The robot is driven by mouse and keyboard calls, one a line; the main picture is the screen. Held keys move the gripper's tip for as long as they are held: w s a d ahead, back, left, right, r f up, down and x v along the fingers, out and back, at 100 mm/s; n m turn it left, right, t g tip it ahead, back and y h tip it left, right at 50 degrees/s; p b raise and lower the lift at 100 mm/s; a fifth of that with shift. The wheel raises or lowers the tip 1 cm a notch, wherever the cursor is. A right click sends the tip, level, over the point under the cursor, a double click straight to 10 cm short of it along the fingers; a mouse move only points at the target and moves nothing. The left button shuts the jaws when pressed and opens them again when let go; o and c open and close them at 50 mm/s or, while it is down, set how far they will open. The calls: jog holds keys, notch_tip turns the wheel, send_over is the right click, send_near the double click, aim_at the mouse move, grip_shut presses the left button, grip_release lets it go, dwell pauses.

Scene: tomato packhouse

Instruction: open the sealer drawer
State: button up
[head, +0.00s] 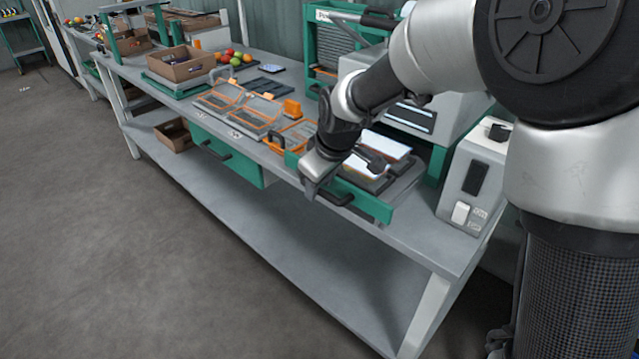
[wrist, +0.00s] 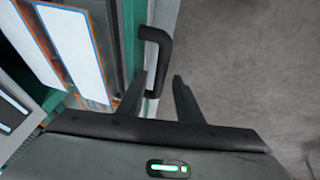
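The sealer (head: 437,95) is a pale grey machine at the back right of the bench. Its drawer (head: 366,204) has a green front with a black bar handle (head: 338,197). The drawer's tray bed, with white-topped packs on it, shows in front of the machine body, so it stands at least partly out. In the wrist view, the handle (wrist: 164,50) juts from the green front edge. My gripper (wrist: 160,92) is open, its fingers on either side of the handle's lower end. I cannot tell whether they touch it. In the head view, my gripper (head: 310,188) hangs beside the handle's left end.
A second green drawer (head: 226,156) with a black handle sits under the bench to the left. Orange-edged clear trays (head: 240,108) lie on the bench top. A control box (head: 473,182) stands at the right. The floor (head: 170,270) in front is clear.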

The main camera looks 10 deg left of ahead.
jog(key=p+v, duration=0.4)
jog(key=v, duration=1.3)
jog(key=shift+s+d+r, duration=0.1)
jog(key=shift+s+r, duration=0.05)
jog(key=shift+r, duration=0.05)
jog(key=s+d+m+t+h, duration=0.1)
jog(key=s+d+m+h, duration=0.2)
jog(key=s+d+m, duration=1.15)
jog(key=s+d+r+n+p, duration=0.1)
jog(key=d+r+p, duration=0.1)
jog(key=r+p, duration=0.7)
jog(key=s+d+r+n+p, duration=0.1)
jog(key=s+d+r+p, duration=0.1)
jog(key=r+p, duration=0.7)
jog(key=shift+s+d+r+n, duration=0.35)
jog(key=shift+d+r, duration=0.15)
jog(key=shift+d, duration=0.05)
